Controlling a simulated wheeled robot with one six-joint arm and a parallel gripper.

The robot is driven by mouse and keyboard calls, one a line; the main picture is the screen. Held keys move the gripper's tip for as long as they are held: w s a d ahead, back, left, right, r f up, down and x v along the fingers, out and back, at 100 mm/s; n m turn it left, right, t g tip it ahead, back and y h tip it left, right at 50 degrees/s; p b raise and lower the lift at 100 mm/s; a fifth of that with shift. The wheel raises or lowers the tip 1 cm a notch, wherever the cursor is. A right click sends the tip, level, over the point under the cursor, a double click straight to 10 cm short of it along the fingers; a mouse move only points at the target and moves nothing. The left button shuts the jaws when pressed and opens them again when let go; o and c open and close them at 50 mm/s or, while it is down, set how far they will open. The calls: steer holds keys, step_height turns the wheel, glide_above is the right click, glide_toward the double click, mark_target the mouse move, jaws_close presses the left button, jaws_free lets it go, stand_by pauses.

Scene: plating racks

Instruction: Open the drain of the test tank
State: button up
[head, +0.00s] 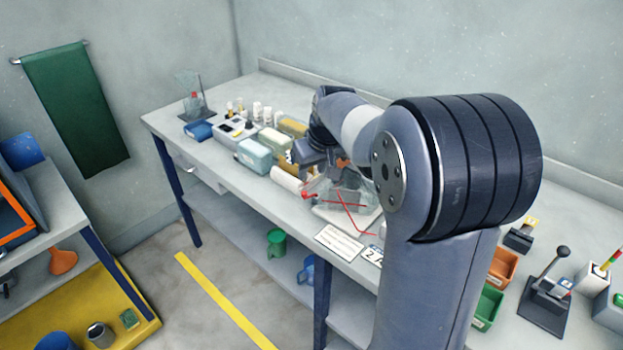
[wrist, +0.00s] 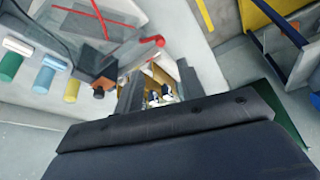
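The test tank (head: 345,208) is a clear box with red lines, standing on a pale base near the bench's front edge; my arm partly hides it. It also shows at the top left of the wrist view (wrist: 92,22). A red lever-like part (wrist: 152,41) sticks out at the tank's side, and a small red part shows there in the head view (head: 309,195). I cannot tell its setting. My gripper (wrist: 160,88) has its two dark fingers apart with nothing held between them. It is beside the tank, apart from the red part in the wrist view.
Boxes (head: 252,155) and small bottles (head: 257,110) crowd the bench's left part. Orange (head: 503,264) and green (head: 487,307) bins and a lever device (head: 547,290) stand at right.

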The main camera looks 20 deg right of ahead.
mark_target(304, 193)
steer(key=x, duration=1)
steer(key=shift+a+f+p, duration=0.1)
steer(key=shift+f+p, duration=0.05)
steer(key=shift+p, duration=0.25)
steer(key=shift+c, duration=0.5)
jaws_close()
